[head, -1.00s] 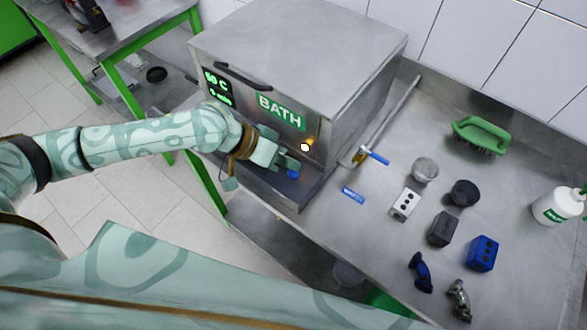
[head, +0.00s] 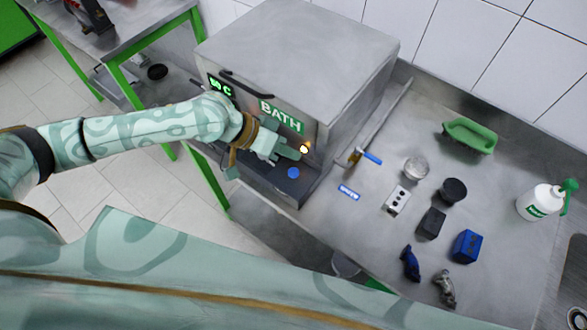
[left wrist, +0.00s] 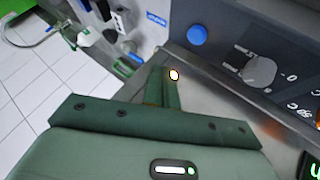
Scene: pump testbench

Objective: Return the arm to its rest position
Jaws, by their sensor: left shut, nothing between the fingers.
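My left gripper (head: 292,153) is shut and empty in front of the metal bath box (head: 300,55). It is above and apart from a round blue button (head: 293,173) on the box's low front ledge. Its closed fingers (left wrist: 162,90) also show in the left wrist view, with the blue button (left wrist: 197,35) and a grey knob (left wrist: 260,70) beyond them. A small lit orange lamp (head: 305,148) is close to the fingertips in the head view. My left arm stretches in from the left and hides part of the green display (head: 220,87). My right gripper is not in view.
A green-legged table (head: 150,40) stands at the back left. Tiled floor is open between.

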